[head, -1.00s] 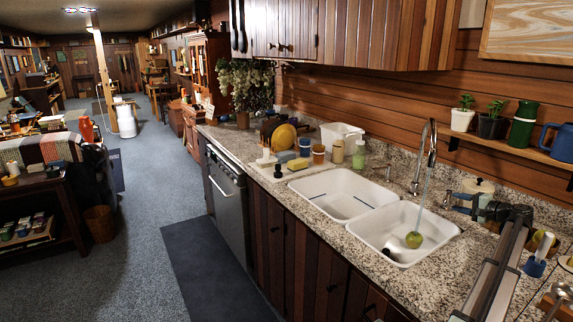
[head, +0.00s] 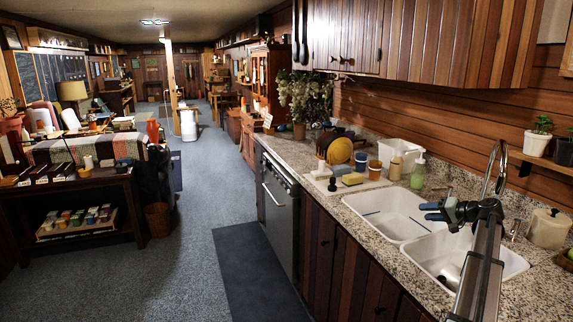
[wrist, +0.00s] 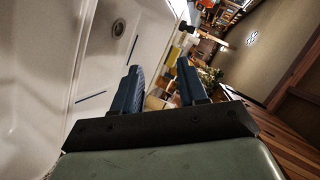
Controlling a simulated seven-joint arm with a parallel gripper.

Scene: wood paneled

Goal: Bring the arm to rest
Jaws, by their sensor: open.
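My gripper (head: 432,211) is open and empty, its blue fingers pointing left above the white double sink (head: 372,207) in the head view. My arm reaches up to it from the bottom edge and covers part of the right basin. In the wrist view the two fingertips (wrist: 158,68) stand apart with nothing between them. A sink basin with its drain (wrist: 118,28) shows to their left.
The faucet (head: 502,160) rises just behind my gripper. A lidded crock (head: 548,228) stands right. Wooden cabinets (head: 450,40) hang above. Open carpet (head: 190,265) lies left.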

